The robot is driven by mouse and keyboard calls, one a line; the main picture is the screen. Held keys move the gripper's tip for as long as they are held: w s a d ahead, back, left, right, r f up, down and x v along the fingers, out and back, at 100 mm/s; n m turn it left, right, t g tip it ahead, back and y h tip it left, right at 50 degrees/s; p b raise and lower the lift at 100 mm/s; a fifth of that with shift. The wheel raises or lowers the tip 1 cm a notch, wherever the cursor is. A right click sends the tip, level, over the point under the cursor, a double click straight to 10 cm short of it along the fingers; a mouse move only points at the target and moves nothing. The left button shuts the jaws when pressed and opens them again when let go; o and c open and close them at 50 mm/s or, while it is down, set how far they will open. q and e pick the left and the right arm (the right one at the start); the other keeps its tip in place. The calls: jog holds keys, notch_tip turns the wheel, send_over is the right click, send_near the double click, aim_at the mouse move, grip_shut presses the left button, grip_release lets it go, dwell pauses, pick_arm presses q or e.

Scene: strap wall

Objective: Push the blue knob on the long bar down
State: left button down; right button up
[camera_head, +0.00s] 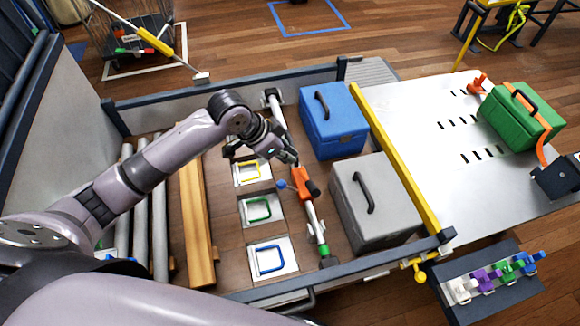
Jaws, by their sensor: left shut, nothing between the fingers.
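The long bar (311,217) is a pale rod with a dark end at the top and a green collar (324,250) near its lower end. An orange block (300,184) sits on it, and the small blue knob (282,184) sticks out to its left. My left gripper (290,159) is shut and empty, just above the orange block in the picture. It hides part of the bar's upper half. I cannot tell whether it touches the bar. My right gripper is out of view.
A blue box (333,120) and a grey box (376,203) stand right of the bar. White plates with yellow (252,172), green (259,209) and blue (268,260) handles lie left of it. A yellow rail (396,160) and dark rails border the bed.

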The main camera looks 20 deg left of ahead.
aim_at(288, 188)
pick_arm(q)
jog(key=x, duration=1)
jog(key=s+a, duration=0.1)
jog(key=s+a+p, duration=0.1)
jog(key=shift+s+a+f, duration=0.15)
jog(key=shift+s+a, duration=0.05)
jog(key=shift+a, duration=0.1)
jog(key=shift+s+a, duration=0.2)
jog(key=shift+s, duration=0.05)
jog(key=shift+f, duration=0.1)
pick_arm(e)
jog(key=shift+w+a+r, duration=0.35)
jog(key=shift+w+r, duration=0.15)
pick_arm(q)
jog(key=shift+w, duration=0.1)
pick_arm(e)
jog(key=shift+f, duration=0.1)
pick_arm(q)
jog(key=shift+a+f, duration=0.1)
jog(key=shift+a, duration=0.05)
jog(key=shift+s+a+b, duration=0.1)
jog(key=shift+s+b, duration=0.1)
jog(key=shift+b, duration=0.1)
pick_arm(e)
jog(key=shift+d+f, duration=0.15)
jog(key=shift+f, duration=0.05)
